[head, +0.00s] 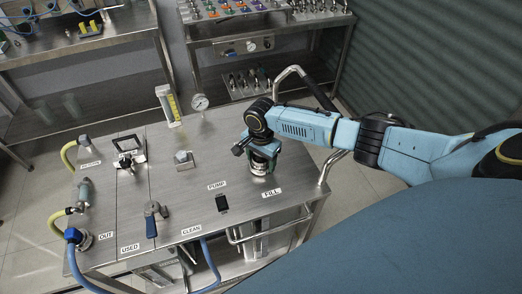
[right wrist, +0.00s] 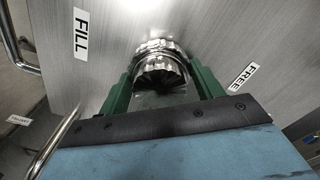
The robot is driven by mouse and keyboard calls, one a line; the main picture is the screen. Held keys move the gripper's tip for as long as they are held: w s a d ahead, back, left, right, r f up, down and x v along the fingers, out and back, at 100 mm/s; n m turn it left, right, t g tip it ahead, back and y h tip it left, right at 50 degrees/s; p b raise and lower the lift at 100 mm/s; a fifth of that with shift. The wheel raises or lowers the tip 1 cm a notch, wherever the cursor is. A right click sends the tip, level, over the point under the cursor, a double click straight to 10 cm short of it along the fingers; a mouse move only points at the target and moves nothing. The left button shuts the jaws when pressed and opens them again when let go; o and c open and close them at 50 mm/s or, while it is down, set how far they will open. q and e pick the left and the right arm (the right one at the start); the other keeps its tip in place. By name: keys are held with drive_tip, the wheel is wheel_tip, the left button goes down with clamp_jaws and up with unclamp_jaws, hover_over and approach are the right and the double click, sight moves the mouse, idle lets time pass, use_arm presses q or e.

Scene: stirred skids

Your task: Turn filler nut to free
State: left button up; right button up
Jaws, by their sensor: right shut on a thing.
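The filler nut (right wrist: 160,68) is a ribbed metal fitting on the steel skid top, in the middle of the right wrist view. My right gripper (right wrist: 158,88) has its green fingers on both sides of it and is shut on it. In the head view my right gripper (head: 262,160) comes down from above on the nut (head: 259,169), beside the FILL label (head: 272,193). The wrist view shows the FILL label (right wrist: 81,33) on the left and the FREE label (right wrist: 238,76) on the right. My left gripper is not in view.
The skid top (head: 150,190) carries a PUMP switch (head: 222,203), a blue-handled valve (head: 151,218), a sight gauge (head: 168,105) and a dial (head: 200,102). Hoses hang at the left. A bent metal rail (head: 330,165) stands right of the nut. Shelves stand behind.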

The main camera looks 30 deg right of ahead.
drive_tip(key=shift+a+r+n+p, duration=0.15)
drive_tip(key=shift+n+p, duration=0.85)
drive_tip(key=shift+p, duration=0.85)
drive_tip(key=shift+n+p, duration=0.5)
drive_tip(key=shift+n, duration=0.7)
drive_tip(key=n, duration=0.3)
drive_tip(key=shift+n+p, duration=0.3)
drive_tip(key=shift+p, duration=0.1)
drive_tip(key=n, duration=0.4)
drive_tip(key=shift+n, duration=0.3)
drive_tip(key=n, duration=0.3)
drive_tip(key=shift+n, duration=2.2)
drive_tip(key=shift+w, duration=0.1)
